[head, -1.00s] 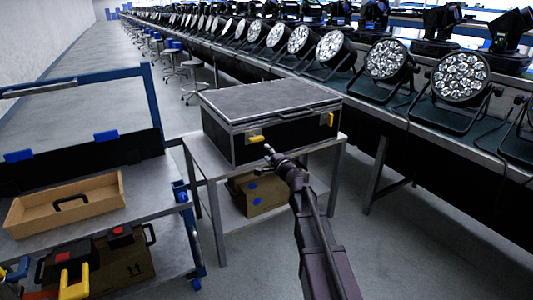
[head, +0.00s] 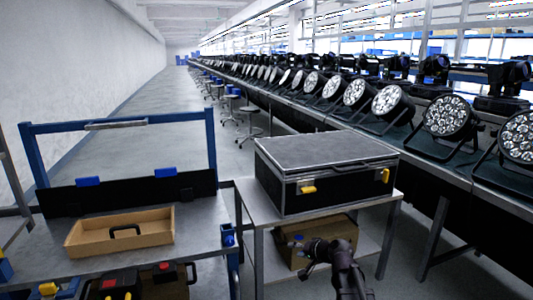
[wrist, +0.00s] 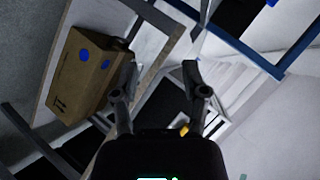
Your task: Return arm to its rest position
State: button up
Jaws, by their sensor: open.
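My gripper (head: 318,250) is in the lower middle of the head view, in front of the small side table (head: 257,240). It also shows in the wrist view (wrist: 158,80), with its two fingers apart and nothing between them. A black flight case (head: 330,190) with a grey lid and yellow latches sits shut on the table top, above and behind my gripper. A cardboard box (head: 340,228) with blue dots is on the table's lower shelf, partly hidden behind my arm. The box also shows at the left of the wrist view (wrist: 85,70).
A blue-framed cart (head: 212,160) stands at left, with an open cardboard tray (head: 155,225) on it and black-and-red items (head: 120,285) below. A long bench with a row of par cans (head: 447,117) runs along the right. An aisle with stools (head: 247,120) lies behind.

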jog(key=s+d+f+n+g+h, duration=0.1)
jog(key=s+d+f+g+h, duration=0.15)
jog(key=s, duration=0.45)
jog(key=s+d+f+n+g+h, duration=0.2)
jog(key=s+f+g+h, duration=0.1)
jog(key=s, duration=0.4)
jog(key=s+d+f+n+g+h, duration=0.1)
jog(key=s+d+f+g+h, duration=0.15)
jog(key=s, duration=0.45)
notch_tip(320, 180, up, 34)
jog(key=p, duration=3.5)
jog(key=shift+a+r+g+p, duration=0.15)
jog(key=shift+r+g+p, duration=0.15)
jog(key=shift+g, duration=0.1)
jog(key=shift+f, duration=0.15)
